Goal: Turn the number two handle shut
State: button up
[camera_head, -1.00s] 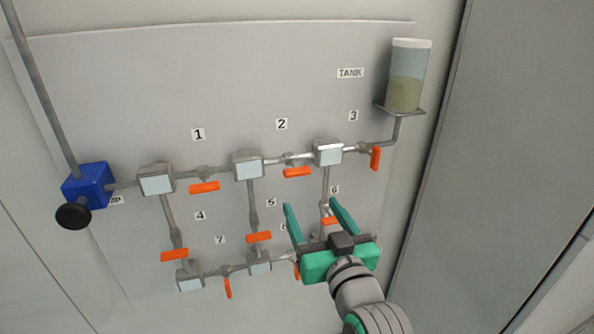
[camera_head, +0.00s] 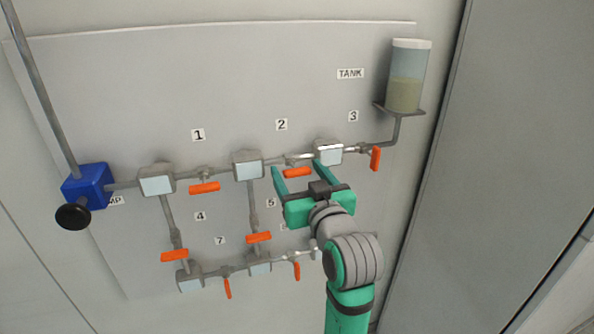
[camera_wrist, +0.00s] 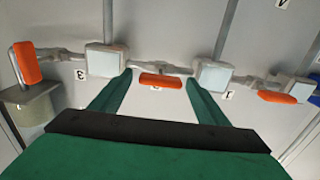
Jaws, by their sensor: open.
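The number two handle (camera_head: 297,172) is an orange lever on the upper pipe, below the label 2 (camera_head: 281,124). It lies along the pipe, nearly level, between two grey-white junction blocks. My gripper (camera_head: 299,169) is green and open, with its fingers on either side of this handle in the head view. In the wrist view the number two handle (camera_wrist: 160,80) shows between and just beyond the open fingertips (camera_wrist: 157,76). Nothing is held. I cannot tell whether a finger touches it.
The number three handle (camera_head: 375,158) hangs across its pipe at the right, below the tank (camera_head: 404,80). The number one handle (camera_head: 204,187) lies along the pipe at the left. A blue pump (camera_head: 87,186) is at the far left. Lower pipes carry more orange handles.

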jog(key=shift+w+a, duration=0.2)
jog(key=shift+w, duration=0.35)
jog(key=c, duration=1.1)
jog(key=shift+o, duration=0.3)
